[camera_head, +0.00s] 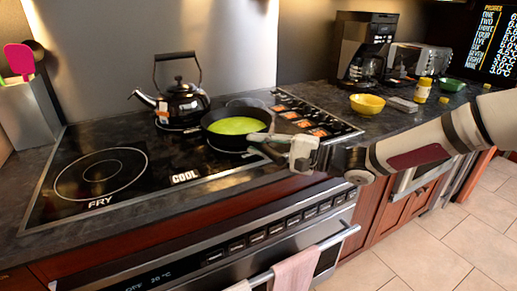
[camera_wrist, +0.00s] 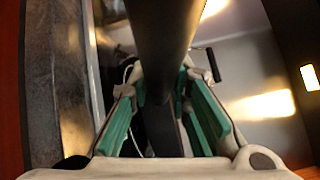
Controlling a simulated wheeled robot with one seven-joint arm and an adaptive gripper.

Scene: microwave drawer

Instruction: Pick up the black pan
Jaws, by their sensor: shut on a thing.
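The black pan (camera_head: 222,139) is on the dark cooktop in the head view, with something bright green (camera_head: 238,125) inside it. Its handle points toward the front right. My gripper (camera_head: 276,150) is at this handle and shut on it. In the wrist view the dark handle (camera_wrist: 164,40) runs down between the green finger pads of my gripper (camera_wrist: 168,100). The pan looks level. I cannot tell whether its base touches the cooktop. The pan's bowl is not clear in the wrist view.
A black kettle (camera_head: 183,104) stands close to the left of the pan. The left cooktop ring (camera_head: 100,172) is empty. A yellow bowl (camera_head: 367,104), a coffee maker (camera_head: 362,50) and a toaster (camera_head: 420,60) stand on the right counter. An oven with towels (camera_head: 296,270) is below.

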